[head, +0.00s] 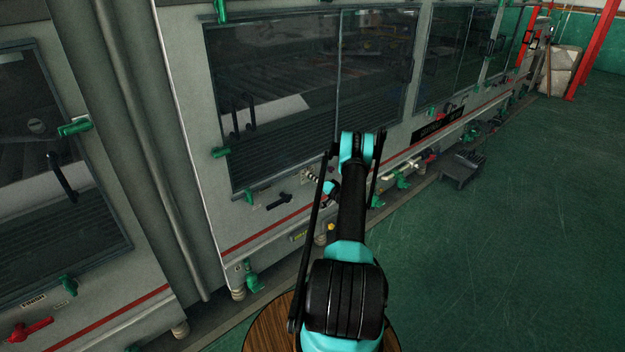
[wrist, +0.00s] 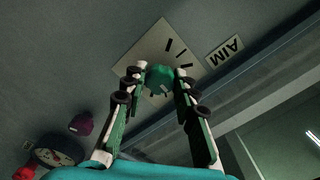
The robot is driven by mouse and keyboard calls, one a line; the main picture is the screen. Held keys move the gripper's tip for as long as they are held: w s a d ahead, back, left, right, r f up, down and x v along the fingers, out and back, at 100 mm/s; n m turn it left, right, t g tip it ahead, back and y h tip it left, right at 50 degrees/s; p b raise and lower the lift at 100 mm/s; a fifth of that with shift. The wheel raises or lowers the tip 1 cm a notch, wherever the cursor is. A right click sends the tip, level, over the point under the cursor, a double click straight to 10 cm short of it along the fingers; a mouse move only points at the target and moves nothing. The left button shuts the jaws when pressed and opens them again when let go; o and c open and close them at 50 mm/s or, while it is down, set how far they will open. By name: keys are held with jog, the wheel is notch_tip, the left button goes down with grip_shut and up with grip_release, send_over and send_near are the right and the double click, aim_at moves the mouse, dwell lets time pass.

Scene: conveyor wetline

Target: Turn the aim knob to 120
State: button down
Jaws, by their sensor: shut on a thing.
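The aim knob (wrist: 160,80) is green and sits on a pale square dial plate (wrist: 152,38) with dark tick marks. The AIM label (wrist: 225,52) is beside the plate and looks turned over in the wrist view. My gripper (wrist: 159,72) is shut on the knob, one finger on each side of it. The tick marks show no readable numbers, and I cannot tell the knob's setting. In the head view my arm reaches to the machine's front panel below the large window, and the knob cannot be made out there.
In the wrist view a purple knob (wrist: 81,123) and a round gauge (wrist: 58,151) are to the lower left. In the head view a black lever (head: 279,201) and green latches (head: 222,153) stick out from the machine. Green floor (head: 520,220) is open to the right.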

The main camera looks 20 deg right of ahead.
jog(key=shift+s+f+n, duration=0.1)
jog(key=shift+n, duration=0.3)
jog(key=c, duration=1.2)
grip_release()
notch_tip(320, 180, up, 10)
jog(key=shift+r, duration=0.1)
